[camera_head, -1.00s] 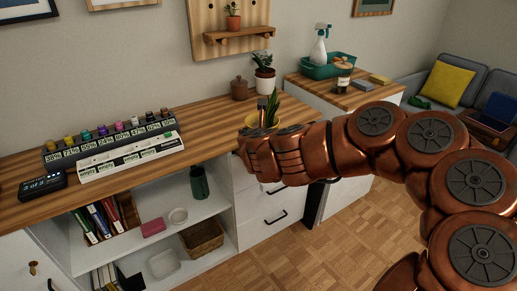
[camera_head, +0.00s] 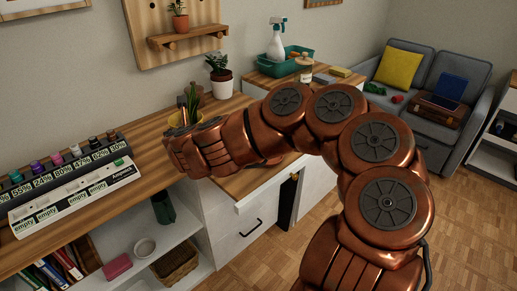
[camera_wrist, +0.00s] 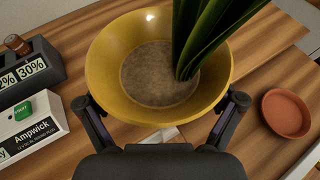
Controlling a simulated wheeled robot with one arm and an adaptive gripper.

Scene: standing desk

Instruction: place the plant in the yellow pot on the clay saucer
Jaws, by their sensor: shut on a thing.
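The yellow pot (camera_wrist: 105,62) fills the middle of the wrist view, with soil and long green leaves (camera_wrist: 205,35) rising from it. My gripper (camera_wrist: 160,102) is shut on the pot, one finger on each side. The clay saucer (camera_wrist: 286,113) is a round reddish dish on the wooden top, right of the pot and apart from it; it looks empty. In the head view the yellow pot (camera_head: 174,120) shows beyond my wrist, which hides most of it and my fingers.
A battery charger rack (camera_wrist: 30,130) stands left of the pot. In the head view, a white-potted plant (camera_head: 220,85) stands behind. A teal caddy with a spray bottle (camera_head: 277,42) is on the farther cabinet. Open shelves (camera_head: 150,235) lie below the desk edge.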

